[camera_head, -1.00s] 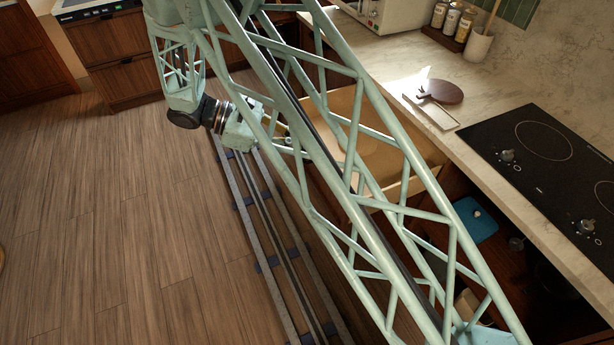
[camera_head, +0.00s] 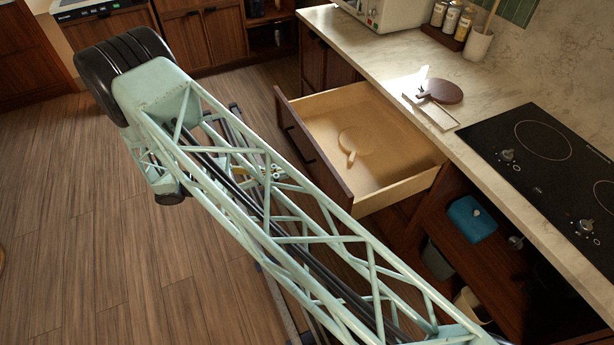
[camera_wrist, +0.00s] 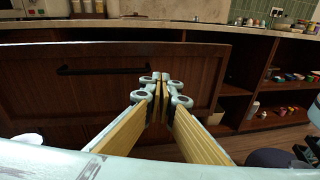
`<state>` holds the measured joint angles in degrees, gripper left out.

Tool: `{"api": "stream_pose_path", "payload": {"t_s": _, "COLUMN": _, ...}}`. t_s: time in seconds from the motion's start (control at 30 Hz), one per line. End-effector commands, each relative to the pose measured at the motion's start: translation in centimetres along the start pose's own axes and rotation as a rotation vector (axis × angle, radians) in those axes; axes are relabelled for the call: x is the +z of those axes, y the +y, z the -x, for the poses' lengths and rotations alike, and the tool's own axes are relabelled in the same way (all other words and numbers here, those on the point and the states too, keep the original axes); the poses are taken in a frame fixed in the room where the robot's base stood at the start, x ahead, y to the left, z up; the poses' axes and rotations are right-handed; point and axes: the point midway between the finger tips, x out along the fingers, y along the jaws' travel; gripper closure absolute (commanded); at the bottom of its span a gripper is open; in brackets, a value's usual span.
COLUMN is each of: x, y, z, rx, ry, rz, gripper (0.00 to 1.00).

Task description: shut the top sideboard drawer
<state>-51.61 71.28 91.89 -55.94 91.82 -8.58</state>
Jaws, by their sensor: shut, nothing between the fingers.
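The top sideboard drawer (camera_head: 400,195) stands pulled well out from under the counter, showing its pale wooden inside. Its dark wood front with a black bar handle (camera_wrist: 105,70) fills much of the wrist view. My gripper (camera_wrist: 163,80) is shut and empty, pointing at the drawer front to the right of the handle. Whether the fingertips touch the front, I cannot tell. In the head view my gripper (camera_head: 272,172) shows partly behind my arm's lattice, on the outer side of the drawer front.
A round pale board with a handle (camera_head: 357,142) lies in the drawer. The marble counter (camera_head: 385,60) above carries a dark round paddle (camera_head: 440,91) and a black cooktop (camera_head: 540,150). An open shelf to the right holds a blue box (camera_head: 472,219). The wooden floor (camera_head: 60,220) is clear.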

Motion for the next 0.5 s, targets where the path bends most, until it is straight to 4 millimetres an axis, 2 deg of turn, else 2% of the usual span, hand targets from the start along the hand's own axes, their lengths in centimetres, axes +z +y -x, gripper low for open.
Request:
{"api": "stream_pose_path", "payload": {"t_s": 0.3, "x": -5.1, "y": -0.7, "z": 2.2, "rx": 0.102, "ry": -0.075, "rz": 0.067, "gripper": 1.00}}
{"api": "stream_pose_path", "payload": {"t_s": 0.5, "x": -7.3, "y": -1.1, "z": 3.1, "rx": 0.149, "ry": -0.108, "rz": 0.094, "gripper": 1.00}}
